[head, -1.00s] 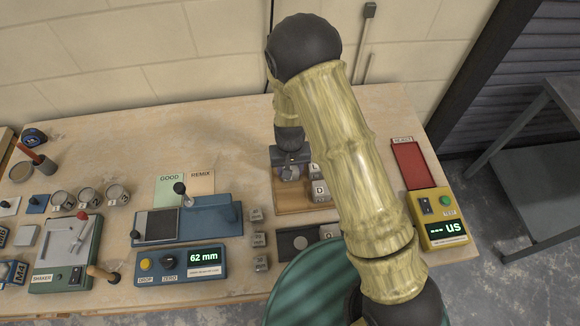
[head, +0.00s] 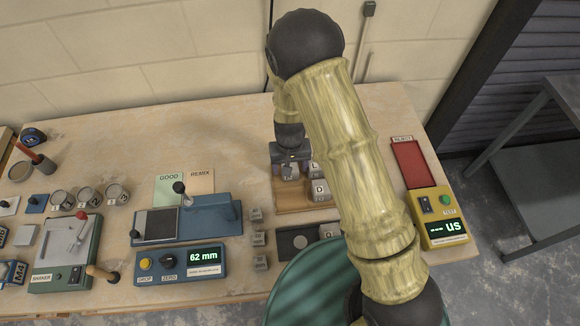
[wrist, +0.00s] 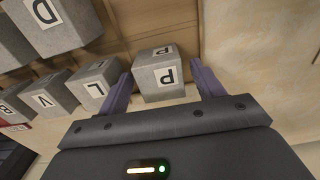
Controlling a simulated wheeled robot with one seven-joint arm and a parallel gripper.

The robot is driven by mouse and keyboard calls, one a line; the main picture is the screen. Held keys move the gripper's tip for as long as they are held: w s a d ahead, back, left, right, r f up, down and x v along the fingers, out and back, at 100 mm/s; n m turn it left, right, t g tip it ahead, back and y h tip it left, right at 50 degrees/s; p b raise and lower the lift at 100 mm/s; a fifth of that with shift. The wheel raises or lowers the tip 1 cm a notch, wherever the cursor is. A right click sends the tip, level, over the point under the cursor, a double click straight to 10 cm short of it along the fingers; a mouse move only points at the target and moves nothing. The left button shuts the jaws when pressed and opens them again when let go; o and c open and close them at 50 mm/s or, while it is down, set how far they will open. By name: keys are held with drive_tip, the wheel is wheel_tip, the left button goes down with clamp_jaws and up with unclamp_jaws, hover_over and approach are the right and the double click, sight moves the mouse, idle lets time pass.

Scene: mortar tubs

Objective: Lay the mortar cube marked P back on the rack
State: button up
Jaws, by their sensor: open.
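The mortar cube marked P (wrist: 154,82) is a grey cube with a white letter label, seen in the wrist view between my gripper's purple fingers. My gripper (wrist: 163,88) is open around it, with a gap to the right finger; the left finger is close to its side. The cube appears to sit on the wooden rack (wrist: 185,22). The rack (head: 292,209) also shows in the head view, partly hidden by my arm. There my gripper (head: 290,168) is over its back left part.
Cubes marked L (wrist: 97,88), D (wrist: 48,22) and V (wrist: 52,92) stand left of P. A dark tray (head: 285,243) lies in front of the rack. Several small cubes (head: 258,238) stand left of it. A red reject tray (head: 410,165) is at right. Bench behind the rack is clear.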

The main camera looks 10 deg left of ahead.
wheel_tip(320, 180, up, 11)
drive_tip(key=b, duration=0.1)
drive_tip(key=shift+b, duration=0.3)
idle(0.6)
drive_tip(key=s+d+r+m+t, duration=0.1)
drive_tip(key=s+d+r, duration=0.2)
drive_tip(key=d, duration=0.4)
drive_tip(key=s+d+r+m, duration=0.1)
drive_tip(key=s+d+r, duration=0.2)
drive_tip(key=d, duration=0.4)
drive_tip(key=s+d+r+m+t, duration=0.1)
drive_tip(key=s+d+r, duration=0.2)
drive_tip(key=d, duration=0.4)
drive_tip(key=shift+s+d+r+t, duration=0.15)
drive_tip(key=shift+s+d+t, duration=0.05)
drive_tip(key=shift+s+t, duration=0.1)
